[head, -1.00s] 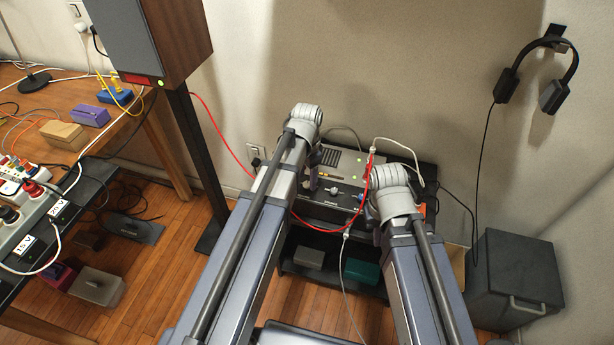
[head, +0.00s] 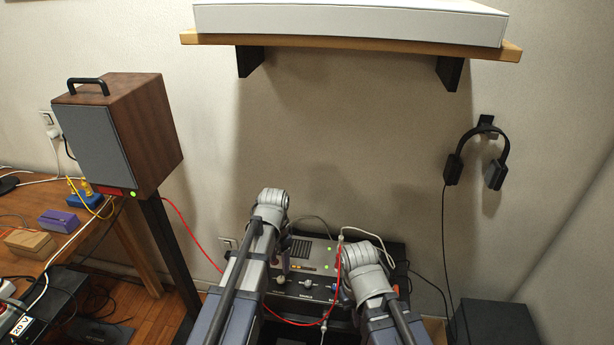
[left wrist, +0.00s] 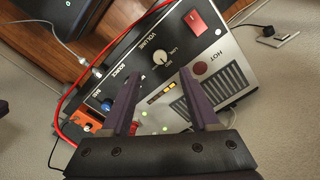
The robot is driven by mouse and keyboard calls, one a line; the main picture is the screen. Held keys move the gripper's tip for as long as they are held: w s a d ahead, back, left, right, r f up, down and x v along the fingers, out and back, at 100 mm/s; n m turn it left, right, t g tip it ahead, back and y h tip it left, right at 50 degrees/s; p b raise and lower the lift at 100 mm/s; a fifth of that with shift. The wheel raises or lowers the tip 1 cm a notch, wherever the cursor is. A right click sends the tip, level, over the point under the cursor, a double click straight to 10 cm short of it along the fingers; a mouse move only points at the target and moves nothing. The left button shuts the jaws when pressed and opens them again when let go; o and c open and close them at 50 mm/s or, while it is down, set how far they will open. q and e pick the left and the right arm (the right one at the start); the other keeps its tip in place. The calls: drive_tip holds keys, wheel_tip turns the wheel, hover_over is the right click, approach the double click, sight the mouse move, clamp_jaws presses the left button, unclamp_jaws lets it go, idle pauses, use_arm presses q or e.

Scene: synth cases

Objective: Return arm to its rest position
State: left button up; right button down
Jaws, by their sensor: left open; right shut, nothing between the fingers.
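The grey amplifier (head: 318,252) stands low against the wall, between my two arms in the head view. My left gripper (head: 286,262) hangs over its left part, seen from the side and partly covered by my arm. In the left wrist view the two purple fingers of my left gripper (left wrist: 160,73) are apart, with nothing between them. Beyond them lies the amplifier's panel (left wrist: 140,50), with a volume knob, a red switch and a vent grille. My right gripper (head: 338,285) is shut and empty beside the amplifier's right part, mostly hidden by its own wrist.
A red cable (head: 300,322) loops in front of the amplifier, and a white cable (head: 365,234) rises near my right wrist. A speaker (head: 120,135) on a stand is at left, a shelf (head: 350,42) above, headphones (head: 488,150) and a dark bin (head: 495,322) at right.

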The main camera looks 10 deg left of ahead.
use_arm(q)
drive_tip(key=s+d+r+n+p, duration=0.2)
drive_tip(key=s+d+r+p, duration=0.2)
drive_tip(key=s, duration=0.3)
drive_tip(key=s+d+r+n+y+p, duration=0.1)
drive_tip(key=s+d+r+n+p, duration=0.1)
drive_tip(key=s+d+r+p, duration=0.2)
drive_tip(key=s+d, duration=0.2)
drive_tip(key=s, duration=0.2)
drive_tip(key=shift+d+r, duration=0.2)
drive_tip(key=shift+d, duration=0.15)
